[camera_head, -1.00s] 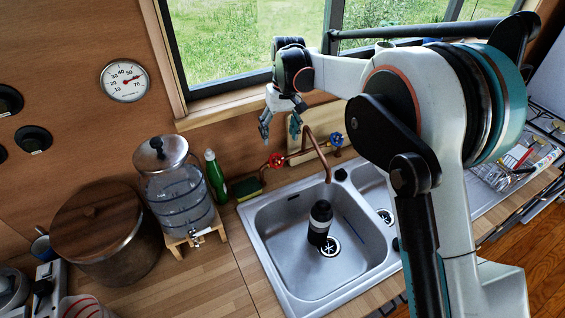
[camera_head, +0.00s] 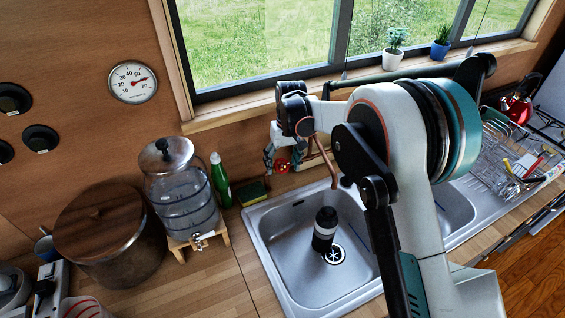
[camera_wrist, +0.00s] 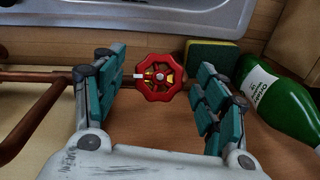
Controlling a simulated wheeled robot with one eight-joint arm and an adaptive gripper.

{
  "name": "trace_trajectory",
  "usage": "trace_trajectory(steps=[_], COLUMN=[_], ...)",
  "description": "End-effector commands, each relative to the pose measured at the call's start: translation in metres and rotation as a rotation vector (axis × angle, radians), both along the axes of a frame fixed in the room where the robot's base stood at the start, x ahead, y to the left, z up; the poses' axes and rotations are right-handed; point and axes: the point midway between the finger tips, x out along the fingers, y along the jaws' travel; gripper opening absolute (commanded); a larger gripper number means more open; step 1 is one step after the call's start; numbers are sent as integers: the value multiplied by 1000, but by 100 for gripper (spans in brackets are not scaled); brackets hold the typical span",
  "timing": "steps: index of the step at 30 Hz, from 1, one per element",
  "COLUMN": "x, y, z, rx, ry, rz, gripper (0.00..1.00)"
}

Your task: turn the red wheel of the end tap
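The red wheel (camera_wrist: 160,77) of the end tap sits on a copper pipe (camera_wrist: 40,77) in the wrist view. It lies between the two teal-padded fingers of my gripper (camera_wrist: 160,92), slightly beyond their middle, with a visible gap on each side. My gripper is open. In the head view the red wheel (camera_head: 283,166) shows partly behind my gripper (camera_head: 279,158), at the back edge of the sink. The copper spout (camera_head: 325,160) rises just to its right. The blue wheel is hidden behind my arm.
A sponge (camera_head: 253,193) and a green bottle (camera_head: 220,182) stand left of the tap. A glass water dispenser (camera_head: 180,195) is farther left. The window ledge (camera_head: 225,116) is behind my gripper.

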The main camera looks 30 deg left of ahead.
Motion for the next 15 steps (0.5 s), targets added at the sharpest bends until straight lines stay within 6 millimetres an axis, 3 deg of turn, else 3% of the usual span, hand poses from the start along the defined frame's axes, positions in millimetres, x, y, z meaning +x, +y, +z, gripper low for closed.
trace_trajectory(steps=[1,5,6,15], x=[0,0,0,-2], y=[0,0,0,2], z=[0,0,0,-2], rx=[0,0,0,-35], ry=[0,0,0,-46], rz=[0,0,0,78], gripper=[55,25,22,22])
